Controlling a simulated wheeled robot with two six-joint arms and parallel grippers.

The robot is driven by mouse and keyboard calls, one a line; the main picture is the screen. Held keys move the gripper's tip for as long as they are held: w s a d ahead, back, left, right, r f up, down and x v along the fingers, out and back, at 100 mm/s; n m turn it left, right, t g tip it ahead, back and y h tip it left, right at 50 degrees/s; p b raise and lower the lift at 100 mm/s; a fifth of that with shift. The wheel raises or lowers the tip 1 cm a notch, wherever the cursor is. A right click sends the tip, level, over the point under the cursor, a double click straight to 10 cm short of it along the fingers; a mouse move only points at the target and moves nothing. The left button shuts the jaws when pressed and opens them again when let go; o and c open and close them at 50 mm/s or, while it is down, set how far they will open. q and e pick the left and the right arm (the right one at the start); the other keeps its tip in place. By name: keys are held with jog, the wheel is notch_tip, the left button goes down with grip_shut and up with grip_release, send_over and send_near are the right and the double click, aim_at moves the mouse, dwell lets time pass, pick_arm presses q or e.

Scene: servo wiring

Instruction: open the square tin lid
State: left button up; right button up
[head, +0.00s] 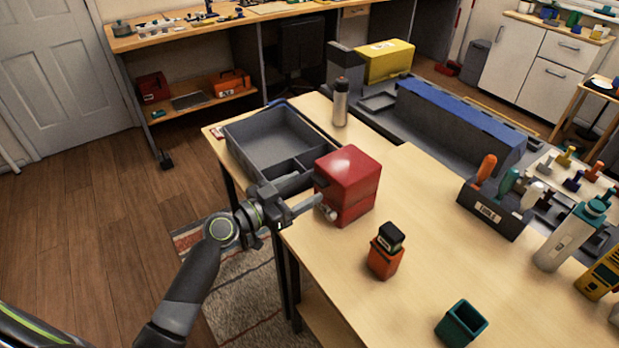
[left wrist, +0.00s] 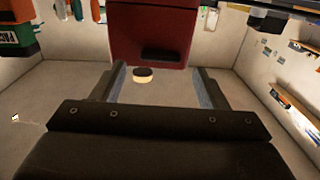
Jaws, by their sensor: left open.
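The red square tin (head: 347,184) stands upright on the wooden table near its left edge, with its lid on; a seam runs around its side. In the left wrist view the red tin (left wrist: 150,38) fills the top middle, with a dark slot-like mark on its face. My left gripper (head: 320,196) is at the tin's left side, fingers pointing toward it. In the left wrist view my left gripper (left wrist: 158,72) has its fingers wide apart with nothing held between them. I cannot tell whether a finger touches the tin. My right gripper is not in view.
A grey divided tray (head: 238,148) lies just behind and left of the tin. A grey bottle (head: 341,102) stands behind it. An orange container with a black top (head: 384,258) and a teal cup (head: 460,325) stand in front. A dark tool holder (head: 488,215) is to the right.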

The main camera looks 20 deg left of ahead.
aim_at(343, 178)
pick_arm(q)
jog(key=shift+x, duration=1.45)
